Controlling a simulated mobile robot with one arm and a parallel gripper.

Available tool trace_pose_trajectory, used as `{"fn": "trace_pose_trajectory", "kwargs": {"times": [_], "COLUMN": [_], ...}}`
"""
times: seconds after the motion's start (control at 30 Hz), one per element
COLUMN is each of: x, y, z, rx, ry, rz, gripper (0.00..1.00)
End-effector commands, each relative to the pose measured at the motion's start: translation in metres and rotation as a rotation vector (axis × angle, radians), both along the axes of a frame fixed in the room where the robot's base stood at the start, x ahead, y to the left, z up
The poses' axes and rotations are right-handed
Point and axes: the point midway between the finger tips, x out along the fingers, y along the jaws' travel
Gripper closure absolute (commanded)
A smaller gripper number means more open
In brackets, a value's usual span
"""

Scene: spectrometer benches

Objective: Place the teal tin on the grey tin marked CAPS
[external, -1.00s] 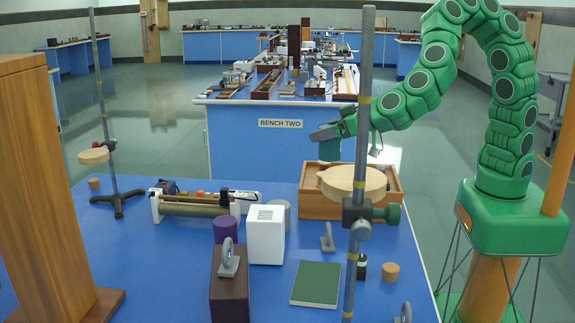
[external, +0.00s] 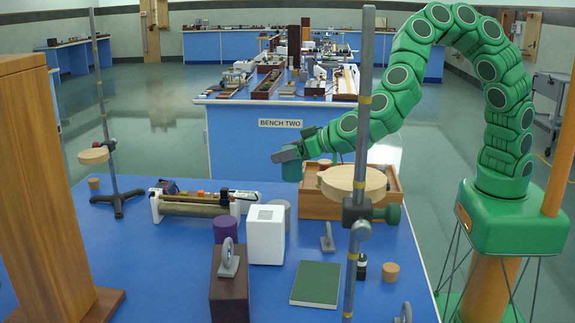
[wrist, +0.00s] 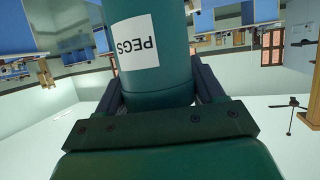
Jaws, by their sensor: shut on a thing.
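The teal tin (external: 292,171) hangs from my gripper (external: 286,154) above the far edge of the near blue bench. In the wrist view the tin (wrist: 145,72) fills the space between my gripper's fingers and bears a white label reading PEGS. My gripper is shut on it. A grey tin (external: 281,205) stands on the bench, below and slightly left of the teal tin in the external view. The white block hides much of it, and no CAPS marking can be read on it.
A white block (external: 265,236) stands in front of the grey tin, with a purple cylinder (external: 225,229) to its left. A wooden tray (external: 320,205) lies to the right. A tall rod stand (external: 361,130) with a round wooden disc (external: 354,180) rises in front of the tray.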

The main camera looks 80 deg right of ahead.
Motion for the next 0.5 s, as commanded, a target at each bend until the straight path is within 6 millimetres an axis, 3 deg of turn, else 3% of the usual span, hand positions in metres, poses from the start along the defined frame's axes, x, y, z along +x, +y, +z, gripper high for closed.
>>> {"fn": "trace_pose_trajectory", "kwargs": {"times": [0.3,0.5], "x": [0.025,0.032], "y": [0.005,0.007], "z": [-0.030,-0.039], "rx": [-0.001,0.001], "ry": [-0.001,-0.001], "rz": [-0.002,0.000], "gripper": [0.67,0.67]}}
